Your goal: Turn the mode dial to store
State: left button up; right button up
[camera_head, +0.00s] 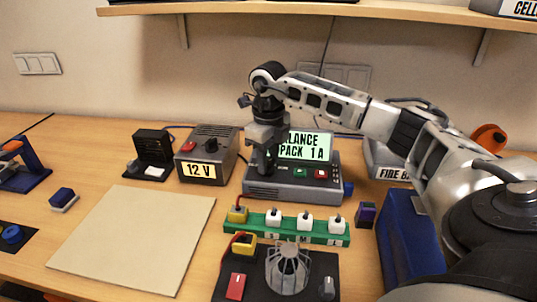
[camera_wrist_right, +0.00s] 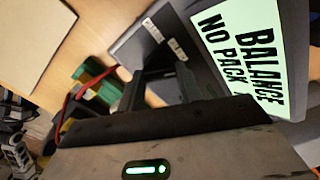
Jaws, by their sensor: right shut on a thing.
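The grey charger (camera_head: 290,194) stands toward the back of the table. Its lit screen (camera_head: 318,146) reads BALANCE, with a pack line and 1 A below; in the right wrist view the screen (camera_wrist_right: 232,40) reads BALANCE, NO PACK. My right gripper (camera_head: 264,172) reaches down over the left part of the charger's front, fingers closed around the mode dial. The dial is hidden by the fingers in both views. In the right wrist view the fingers (camera_wrist_right: 160,88) reach to the charger's panel (camera_wrist_right: 140,42). My left gripper is out of view.
A green strip (camera_head: 262,224) with yellow and white plugs lies in front of the charger. A 12 V supply (camera_head: 206,152) stands to its left, a blue box (camera_head: 405,240) to its right. A black board with a fan-like dome (camera_head: 288,268) is nearer. A beige mat (camera_head: 135,237) is bare.

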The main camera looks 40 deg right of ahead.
jog(key=m+p, duration=0.1)
jog(key=m, duration=0.5)
jog(key=shift+m, duration=0.4)
dwell(0.4)
jog(key=o, duration=1)
jog(key=shift+r, duration=0.15)
notch_tip(320, 180, up, 16)
jog(key=shift+p, duration=0.35)
